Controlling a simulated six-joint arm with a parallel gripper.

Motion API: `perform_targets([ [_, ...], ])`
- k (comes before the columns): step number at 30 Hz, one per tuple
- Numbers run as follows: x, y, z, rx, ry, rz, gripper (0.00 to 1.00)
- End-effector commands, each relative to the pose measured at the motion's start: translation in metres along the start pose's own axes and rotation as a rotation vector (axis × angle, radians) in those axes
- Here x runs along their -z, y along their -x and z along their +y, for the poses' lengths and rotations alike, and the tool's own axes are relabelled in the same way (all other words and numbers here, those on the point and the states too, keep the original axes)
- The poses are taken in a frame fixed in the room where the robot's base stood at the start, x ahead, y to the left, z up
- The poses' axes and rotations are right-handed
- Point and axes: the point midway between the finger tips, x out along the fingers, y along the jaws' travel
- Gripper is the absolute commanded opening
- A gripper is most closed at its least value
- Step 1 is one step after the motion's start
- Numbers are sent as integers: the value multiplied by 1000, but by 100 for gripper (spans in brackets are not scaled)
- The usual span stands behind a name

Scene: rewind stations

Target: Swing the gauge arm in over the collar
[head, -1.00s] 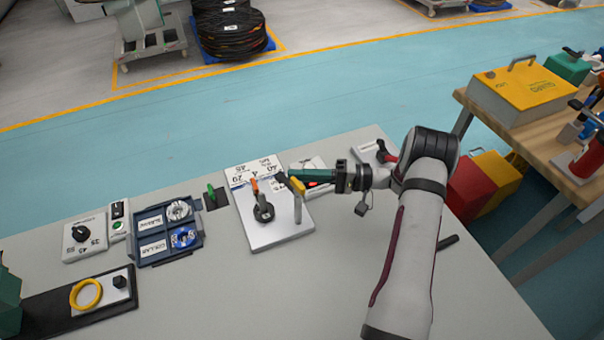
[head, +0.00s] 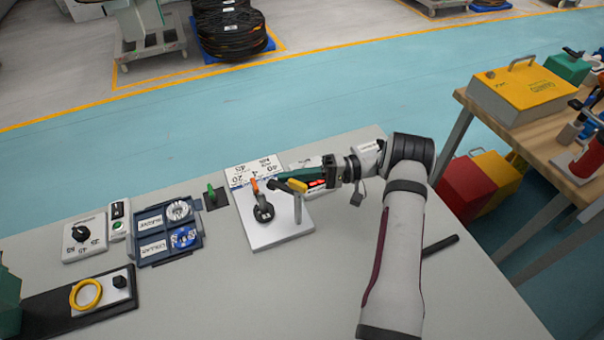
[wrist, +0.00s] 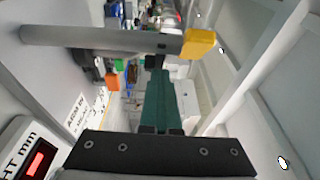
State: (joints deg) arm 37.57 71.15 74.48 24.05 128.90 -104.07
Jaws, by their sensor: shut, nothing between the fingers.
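The gauge stand has a pale base plate (head: 277,236) with an upright grey post (head: 298,209). A yellow piece (head: 298,186), seemingly part of the gauge arm, sits at the post's top; it also shows in the wrist view (wrist: 198,43) at the end of the grey post (wrist: 110,38). A dark round part (head: 264,212) stands on the plate below an orange tip (head: 254,184); I cannot tell whether it is the collar. My gripper (head: 277,176) is shut and empty, its green fingers just behind the yellow piece. Contact is unclear. The wrist view shows the shut fingers (wrist: 160,75).
A blue tray (head: 153,258) with a silver ring (head: 178,210) and a blue ring (head: 184,237) lies left of the stand. A green lever (head: 211,190) stands between them. A red display (wrist: 39,160) is near my gripper.

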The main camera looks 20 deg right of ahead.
Motion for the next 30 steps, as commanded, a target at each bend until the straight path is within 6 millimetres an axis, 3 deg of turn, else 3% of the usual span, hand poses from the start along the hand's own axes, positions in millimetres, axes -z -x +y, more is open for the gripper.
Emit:
perform_targets([
  [12, 1, -9, -2, 6, 6, 2, 0],
  [30, 0, -4, -1, 4, 4, 3, 0],
])
